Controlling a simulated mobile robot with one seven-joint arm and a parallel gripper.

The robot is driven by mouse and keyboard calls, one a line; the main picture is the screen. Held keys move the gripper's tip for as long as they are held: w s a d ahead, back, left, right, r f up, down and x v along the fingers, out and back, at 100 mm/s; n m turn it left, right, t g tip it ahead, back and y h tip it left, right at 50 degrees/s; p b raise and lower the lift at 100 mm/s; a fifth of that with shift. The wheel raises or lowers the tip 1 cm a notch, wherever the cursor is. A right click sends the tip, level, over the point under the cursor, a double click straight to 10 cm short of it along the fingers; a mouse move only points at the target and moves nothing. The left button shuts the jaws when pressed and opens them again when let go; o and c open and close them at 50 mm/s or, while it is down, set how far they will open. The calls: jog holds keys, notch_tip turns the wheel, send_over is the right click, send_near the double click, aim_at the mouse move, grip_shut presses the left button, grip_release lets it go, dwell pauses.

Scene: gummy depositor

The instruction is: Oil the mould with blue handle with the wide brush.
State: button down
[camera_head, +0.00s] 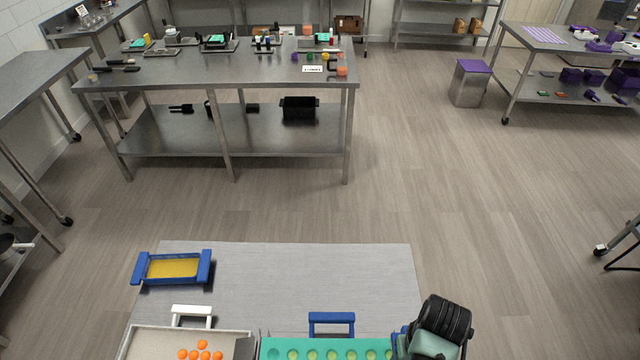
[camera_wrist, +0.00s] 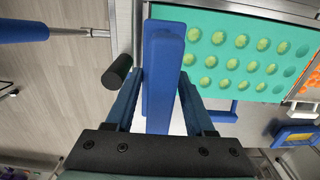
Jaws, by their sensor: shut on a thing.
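My gripper (camera_wrist: 160,76) is shut on a long flat blue piece (camera_wrist: 162,50), which I take to be the wide brush; its bristles are not clearly visible. The teal mould (camera_wrist: 236,55) lies just right of it in the wrist view, with rows of round cavities. Many cavities look pale yellow; those along the right side look plain green. Its blue handle (camera_wrist: 222,115) shows below it. In the head view, the mould (camera_head: 325,345) is cut off at the bottom edge, with its blue handle (camera_head: 331,318) behind it. My gripper's dark wrist hides the mould's right end.
A blue-ended tray of yellow liquid (camera_head: 174,268) stands at the table's left. A pale tray with orange pieces (camera_head: 150,344) and a white handle (camera_head: 192,311) is left of the mould. The grey tabletop (camera_head: 300,275) behind them is clear. A blue rod-ended handle (camera_wrist: 22,31) is upper left.

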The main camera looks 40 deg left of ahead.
jog(key=r+p, duration=0.2)
jog(key=shift+w+r, duration=0.2)
jog(key=shift+r, duration=0.1)
jog(key=shift+s+r, duration=0.1)
jog(key=shift+r, duration=0.3)
jog(key=shift+f, duration=0.15)
dwell(1.2)
jog(key=shift+d+f, duration=0.1)
jog(key=shift+f, duration=0.35)
